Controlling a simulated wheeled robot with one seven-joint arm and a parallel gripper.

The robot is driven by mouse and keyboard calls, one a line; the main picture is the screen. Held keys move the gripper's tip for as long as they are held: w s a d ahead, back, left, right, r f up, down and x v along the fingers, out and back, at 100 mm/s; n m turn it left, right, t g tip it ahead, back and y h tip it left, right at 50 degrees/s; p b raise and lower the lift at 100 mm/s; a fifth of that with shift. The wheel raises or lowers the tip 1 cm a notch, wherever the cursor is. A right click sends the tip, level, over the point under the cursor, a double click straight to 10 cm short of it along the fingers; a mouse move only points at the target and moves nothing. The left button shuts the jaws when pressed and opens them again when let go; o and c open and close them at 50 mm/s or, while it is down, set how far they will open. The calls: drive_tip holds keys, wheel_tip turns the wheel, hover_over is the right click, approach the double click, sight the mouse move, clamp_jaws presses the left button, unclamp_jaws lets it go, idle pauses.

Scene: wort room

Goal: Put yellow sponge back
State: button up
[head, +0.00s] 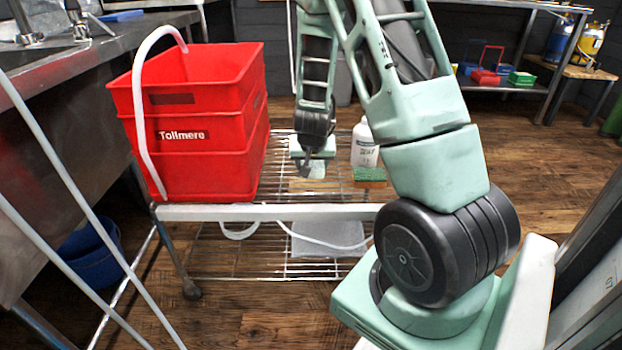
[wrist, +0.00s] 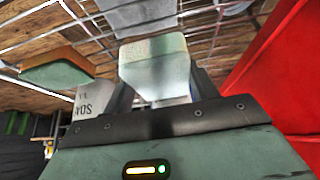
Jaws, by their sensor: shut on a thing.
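My gripper (head: 306,163) points down over the wire trolley (head: 281,262), right of the red crate. In the wrist view its dark fingers (wrist: 157,88) are shut on a pale block (wrist: 154,72), whitish with a faint green tint. The block also shows below the gripper in the head view (head: 317,171); I cannot tell whether it touches the rack. An orange sponge with a green layer (head: 369,176) lies on the rack in front of a white bottle (head: 364,146). It also shows at upper left in the wrist view (wrist: 66,70). No plainly yellow sponge is visible.
The red Tollmere crate (head: 190,165) with a pale hose (head: 141,105) stands close to the left. A grey sheet (head: 328,240) lies on the lower shelf. A steel bench (head: 60,75) is at left with a blue bucket (head: 90,248) beneath. A far shelf holds small coloured boxes (head: 487,74).

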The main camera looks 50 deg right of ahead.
sight(311, 185)
wheel_tip(311, 185, down, 4)
drive_tip(key=b, duration=0.2)
drive_tip(key=shift+f+b, duration=0.2)
drive_tip(key=shift+b, duration=0.1)
drive_tip(key=shift+w+f, duration=0.15)
drive_tip(key=shift+f, duration=0.15)
drive_tip(key=shift+a+r, duration=0.1)
drive_tip(key=shift+r, duration=0.05)
drive_tip(key=o, duration=1)
drive_tip(key=shift+o, duration=0.2)
